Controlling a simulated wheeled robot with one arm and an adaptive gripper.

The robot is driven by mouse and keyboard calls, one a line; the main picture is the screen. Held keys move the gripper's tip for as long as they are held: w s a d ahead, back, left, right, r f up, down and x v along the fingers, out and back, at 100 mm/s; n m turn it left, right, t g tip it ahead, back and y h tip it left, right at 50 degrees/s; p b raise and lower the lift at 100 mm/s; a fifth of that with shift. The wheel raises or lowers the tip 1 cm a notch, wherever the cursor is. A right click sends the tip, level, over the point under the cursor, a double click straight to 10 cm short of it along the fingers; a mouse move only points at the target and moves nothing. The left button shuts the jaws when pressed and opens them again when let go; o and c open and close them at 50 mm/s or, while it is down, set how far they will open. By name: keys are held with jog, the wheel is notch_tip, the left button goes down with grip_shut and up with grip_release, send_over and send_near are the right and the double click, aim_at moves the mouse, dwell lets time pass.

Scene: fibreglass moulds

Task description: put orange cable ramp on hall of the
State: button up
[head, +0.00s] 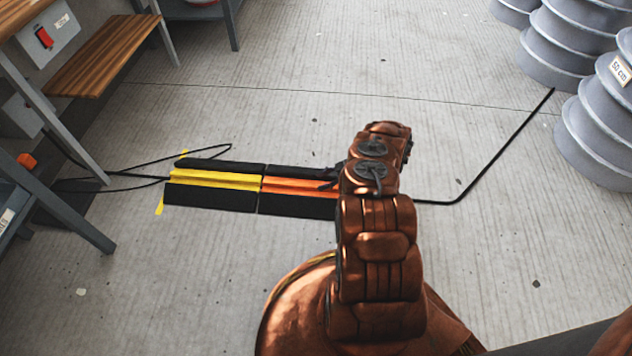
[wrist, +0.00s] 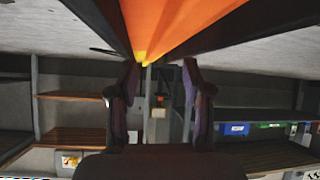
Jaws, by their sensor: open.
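The orange cable ramp (head: 290,187) lies on the concrete floor, an orange strip between black sloped sides. Its right end is hidden behind my arm in the head view. Its left end meets a yellow-topped ramp (head: 214,180) in one line. In the wrist view the orange ramp (wrist: 185,22) fills the top, seen very close and upside down. My gripper (wrist: 162,76) is open, its two fingers apart with nothing gripped between them. It is low beside the orange ramp; I cannot tell whether it touches it.
A black cable (head: 478,175) runs from the ramps to the right, and loops lie at left. Yellow tape (head: 160,204) marks the floor by the yellow ramp. Grey ribbed moulds (head: 600,120) stand at right; a wooden bench (head: 105,55) stands at left. The floor in front is clear.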

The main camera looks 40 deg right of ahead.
jog(key=p+v, duration=0.2)
jog(key=v, duration=0.5)
jog(key=w+d+r+m+t+h, duration=0.3)
jog(key=w+r+t+h, duration=0.25)
jog(key=w+r, duration=1.75)
jog(key=w+a+r+m+h, duration=0.2)
jog(key=a+r+h, duration=0.1)
jog(key=r, duration=0.5)
jog(key=w+a+r+m+h, duration=0.2)
jog(key=r+m, duration=0.1)
jog(key=r, duration=0.6)
jog(key=s+a+r+m+g+h, duration=0.1)
jog(key=s+a+r+g, duration=0.2)
jog(key=s+a, duration=0.3)
jog(key=s+a+r+m+g+h, duration=0.1)
jog(key=s+a+r+g, duration=0.25)
jog(key=s, duration=0.55)
jog(key=s+a+g+y, duration=0.1)
jog(key=s+a+g, duration=0.2)
jog(key=s+a, duration=0.4)
jog(key=s+a+r+m+g+y, duration=0.1)
jog(key=s+a+g, duration=0.2)
jog(key=s, duration=2)
jog(key=s+a+r+m+g+y, duration=0.1)
jog(key=s+a+g, duration=0.2)
jog(key=s+a, duration=0.7)
jog(key=s, duration=0.6)
jog(key=shift+a+r+y, duration=0.25)
jog(key=shift+a+y, duration=0.05)
jog(key=shift+y, duration=0.05)
